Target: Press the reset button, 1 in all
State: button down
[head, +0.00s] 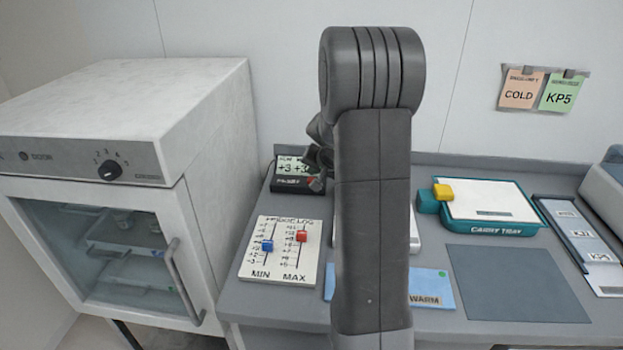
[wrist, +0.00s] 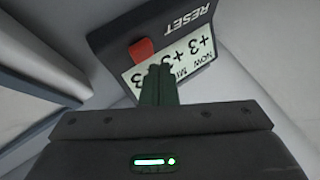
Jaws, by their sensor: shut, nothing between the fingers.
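A small dark device with a lit display (head: 293,168) stands against the back wall, partly hidden by my arm. In the wrist view its display (wrist: 172,64) shows "+3" readings, upside down. The word RESET is on its dark top, beside a red button (wrist: 141,49). My gripper (wrist: 158,72) is shut and empty. Its fingertips are in front of the display, close to the red button in the picture; I cannot tell whether they touch it. In the head view my gripper (head: 318,158) shows beside the device, largely hidden behind my arm.
A white fridge (head: 215,135) stands at the left. A log board (head: 281,268) with blue and red sliders lies in front of the device. A blue card (head: 436,286), a grey mat (head: 515,285) and a teal carry tray (head: 497,229) lie to the right.

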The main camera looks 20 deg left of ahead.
jog(key=shift+r, duration=0.15)
jog(key=shift+r+p, duration=1.75)
jog(key=shift+r, duration=0.65)
jog(key=shift+f, duration=0.1)
notch_tip(320, 180, down, 3)
jog(key=shift+r+b, duration=0.1)
jog(key=shift+b, duration=1.05)
jog(key=shift+r+p, duration=0.7)
jog(key=shift+p, duration=0.3)
jog(key=r+p, duration=0.1)
jog(key=p, duration=0.1)
jog(key=shift+r+p, duration=0.1)
jog(key=shift+p, duration=0.25)
jog(key=shift+r+p, duration=1.35)
jog(key=shift+r, duration=0.75)
jog(key=shift+f, duration=0.1)
